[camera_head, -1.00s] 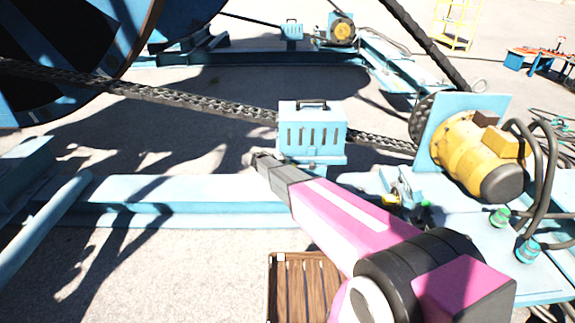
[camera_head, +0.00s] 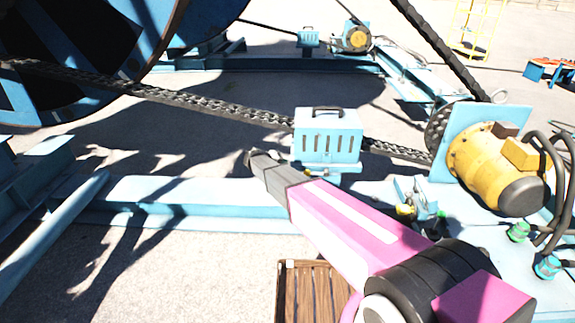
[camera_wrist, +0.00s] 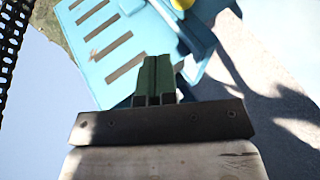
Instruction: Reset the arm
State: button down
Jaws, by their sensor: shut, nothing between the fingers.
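My pink arm reaches from the lower right of the head view toward the middle. My gripper (camera_head: 249,158) is at its end, just left of the light-blue slotted box (camera_head: 327,140) with a dark top handle. The gripper is shut with nothing in it. In the wrist view, the gripper's fingers (camera_wrist: 157,75) are together, with the slotted face of the box (camera_wrist: 110,40) beyond them. I cannot tell whether the fingertips touch the box.
A chain (camera_head: 220,108) runs behind the box to a sprocket beside the yellow motor (camera_head: 497,165). A blue beam (camera_head: 170,190) crosses below the gripper. A wooden crate (camera_head: 308,290) stands in front. A large reel (camera_head: 70,60) fills the upper left. Open ground lies lower left.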

jog(key=s+d+g+y, duration=0.2)
jog(key=s+d+g, duration=0.1)
jog(key=s+d, duration=0.65)
jog(key=s+d+r+m+g+y, duration=0.1)
jog(key=s+d+y, duration=0.3)
jog(key=s+d, duration=0.3)
jog(key=s+d+r+m+g+y, duration=0.2)
jog(key=s+d+y, duration=0.3)
jog(key=s, duration=1)
jog(key=d, duration=0.3)
jog(key=shift+s, duration=0.25)
